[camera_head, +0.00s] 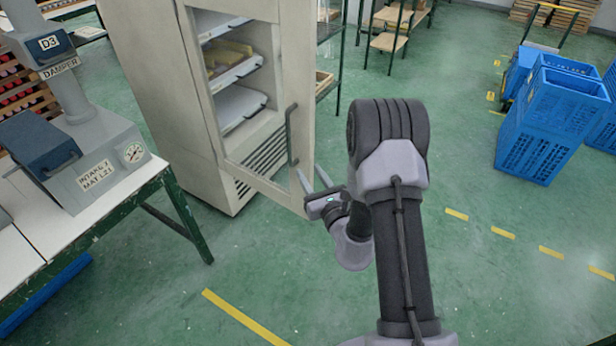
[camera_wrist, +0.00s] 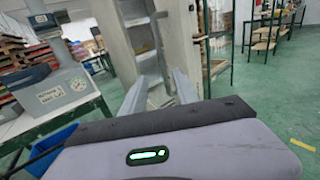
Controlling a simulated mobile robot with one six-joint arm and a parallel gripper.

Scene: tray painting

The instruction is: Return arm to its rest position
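My gripper (camera_head: 311,181) is in front of the open door of a beige cabinet (camera_head: 151,80). Its two fingers are spread apart, with nothing between them. In the wrist view the fingers of my gripper (camera_wrist: 158,92) also stand apart, pointing towards the cabinet (camera_wrist: 116,40). The dark door handle (camera_head: 291,135) is just beyond the fingertips in the head view, and a gap seems to show between them. My arm reaches up from the bottom of the head view and bends down to the gripper.
The open cabinet shows shelves with trays (camera_head: 238,70). A white table (camera_head: 75,228) with a grey machine (camera_head: 95,165) stands at the left. Blue crates (camera_head: 551,120) are stacked at the right. Green floor (camera_head: 500,290) with yellow dashes is clear at the lower right.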

